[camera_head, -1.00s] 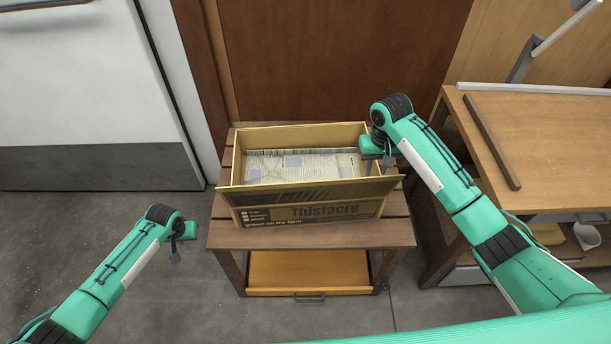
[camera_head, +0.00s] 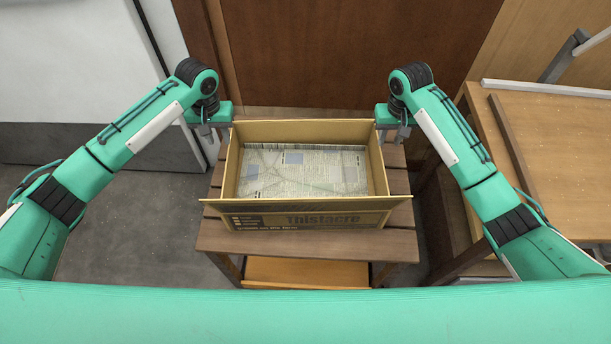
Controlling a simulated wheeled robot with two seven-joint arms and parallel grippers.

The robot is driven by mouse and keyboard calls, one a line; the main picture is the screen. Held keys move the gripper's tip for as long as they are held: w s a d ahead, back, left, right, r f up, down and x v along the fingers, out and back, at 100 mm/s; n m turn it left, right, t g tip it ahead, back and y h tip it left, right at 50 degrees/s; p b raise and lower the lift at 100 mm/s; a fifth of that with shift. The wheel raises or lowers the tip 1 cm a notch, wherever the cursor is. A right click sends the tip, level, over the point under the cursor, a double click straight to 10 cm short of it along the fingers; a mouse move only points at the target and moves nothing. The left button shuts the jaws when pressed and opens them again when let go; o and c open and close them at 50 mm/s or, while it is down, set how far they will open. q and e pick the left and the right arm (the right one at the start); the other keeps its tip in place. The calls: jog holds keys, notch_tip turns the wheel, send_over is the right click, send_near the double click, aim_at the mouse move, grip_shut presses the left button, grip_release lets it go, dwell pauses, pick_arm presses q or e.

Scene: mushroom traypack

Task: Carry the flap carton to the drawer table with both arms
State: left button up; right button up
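The flap carton (camera_head: 270,222) is a brown open box with "Thistacre" printed on its front and a printed paper lining on its floor. It rests on a small slatted wooden table (camera_head: 300,243), which has an orange-brown drawer or shelf low down at the front. The front flap is folded outward along the near rim. My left gripper (camera_head: 215,128) is beside the carton's left wall near the far corner. My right gripper (camera_head: 397,131) is beside the right wall near the far corner. The fingertips are small and partly hidden, so neither opening nor contact is clear.
A wooden workbench (camera_head: 560,130) with a dark strip and a pale rail stands close on the right. A white cabinet (camera_head: 70,60) is at the left and a brown wooden panel (camera_head: 350,50) is behind the table. Grey floor (camera_head: 130,230) is clear at the left.

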aim_at(229, 165)
pick_arm(q)
jog(key=shift+f, duration=0.1)
pick_arm(e)
jog(key=shift+f, duration=0.1)
